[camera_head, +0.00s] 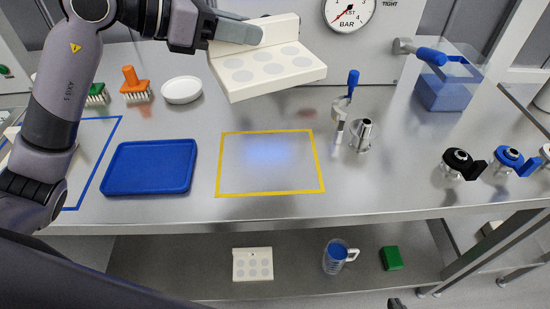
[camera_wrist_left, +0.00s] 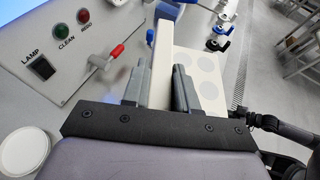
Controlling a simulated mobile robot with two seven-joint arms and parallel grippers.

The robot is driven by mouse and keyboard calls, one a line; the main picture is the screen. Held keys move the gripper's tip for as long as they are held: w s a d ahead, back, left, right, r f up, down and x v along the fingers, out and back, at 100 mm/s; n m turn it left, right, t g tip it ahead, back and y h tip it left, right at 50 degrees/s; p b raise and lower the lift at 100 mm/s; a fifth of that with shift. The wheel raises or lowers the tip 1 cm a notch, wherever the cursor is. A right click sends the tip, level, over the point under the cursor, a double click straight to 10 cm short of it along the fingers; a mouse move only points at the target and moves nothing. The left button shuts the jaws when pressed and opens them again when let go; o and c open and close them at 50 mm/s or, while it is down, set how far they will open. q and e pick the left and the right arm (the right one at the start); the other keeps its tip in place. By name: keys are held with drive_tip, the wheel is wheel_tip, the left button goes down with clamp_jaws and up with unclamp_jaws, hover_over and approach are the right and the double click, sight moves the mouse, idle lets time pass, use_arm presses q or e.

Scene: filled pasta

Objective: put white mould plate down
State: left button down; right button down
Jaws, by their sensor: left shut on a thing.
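The white mould plate (camera_head: 268,76) has several round grey spots on its face and a raised back wall. My left gripper (camera_head: 240,32) is shut on that wall at its upper left and holds the plate tilted in the air above the back of the steel bench. In the left wrist view the plate (camera_wrist_left: 199,75) sits between the two fingers (camera_wrist_left: 160,88). Below and in front of it, a yellow-outlined rectangle (camera_head: 270,193) on the bench is empty. My right gripper does not show clearly.
A blue tray (camera_head: 150,167), a white dish (camera_head: 182,90) and an orange-handled brush (camera_head: 135,83) lie to the left. A blue-handled crank (camera_head: 350,85), a metal fitting (camera_head: 363,136) and a blue bin (camera_head: 447,88) stand to the right. A similar white plate (camera_head: 253,264) lies on the lower shelf.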

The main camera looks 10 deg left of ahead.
use_arm(q)
drive_tip(key=shift+f, duration=0.45)
wheel_tip(320, 180, down, 19)
drive_tip(key=shift+r+b, duration=0.1)
drive_tip(key=shift+b, duration=0.25)
drive_tip(key=c, duration=0.9)
unclamp_jaws()
drive_tip(key=shift+f, duration=0.2)
